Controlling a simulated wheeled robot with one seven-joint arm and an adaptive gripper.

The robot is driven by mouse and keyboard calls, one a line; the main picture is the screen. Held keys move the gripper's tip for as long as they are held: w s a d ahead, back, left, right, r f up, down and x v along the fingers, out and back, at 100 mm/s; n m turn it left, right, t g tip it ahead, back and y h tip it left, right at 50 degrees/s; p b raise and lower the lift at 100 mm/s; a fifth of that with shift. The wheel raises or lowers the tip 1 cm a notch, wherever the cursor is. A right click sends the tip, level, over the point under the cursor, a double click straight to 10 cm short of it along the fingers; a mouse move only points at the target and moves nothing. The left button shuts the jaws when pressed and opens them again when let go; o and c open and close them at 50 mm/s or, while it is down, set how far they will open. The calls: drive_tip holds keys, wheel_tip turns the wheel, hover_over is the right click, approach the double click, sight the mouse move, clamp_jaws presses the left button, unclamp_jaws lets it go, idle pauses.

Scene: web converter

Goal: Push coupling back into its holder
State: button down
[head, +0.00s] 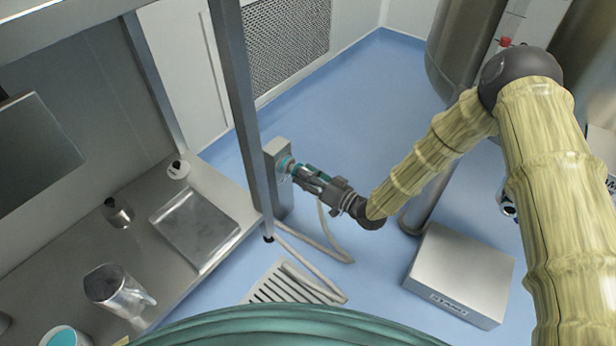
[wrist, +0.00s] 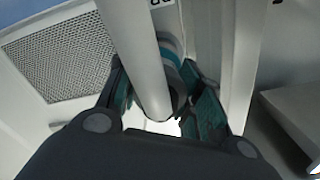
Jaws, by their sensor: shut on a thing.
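The coupling (head: 287,164), with a teal ring, is at the face of the grey box-shaped holder (head: 272,150) on a short post beside the bench frame. My gripper (head: 305,174) reaches it from the right and is shut on it. In the wrist view the coupling (wrist: 178,88), dark with a teal band, sits between the fingers of my gripper (wrist: 155,75). A pale hose (wrist: 147,60) crosses in front and hides part of it. I cannot tell how deep the coupling sits in the holder.
The hose (head: 338,247) hangs down and loops over the blue floor near a floor grate (head: 287,284). A metal box (head: 462,270) stands on the right.

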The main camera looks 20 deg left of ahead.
drive_tip(key=shift+x, duration=1.2)
idle(0.7)
drive_tip(key=c, duration=0.9)
unclamp_jaws()
drive_tip(key=shift+d, duration=0.1)
drive_tip(key=v, duration=1.1)
drive_tip(key=shift+s+d, duration=0.2)
drive_tip(key=shift+d, duration=0.15)
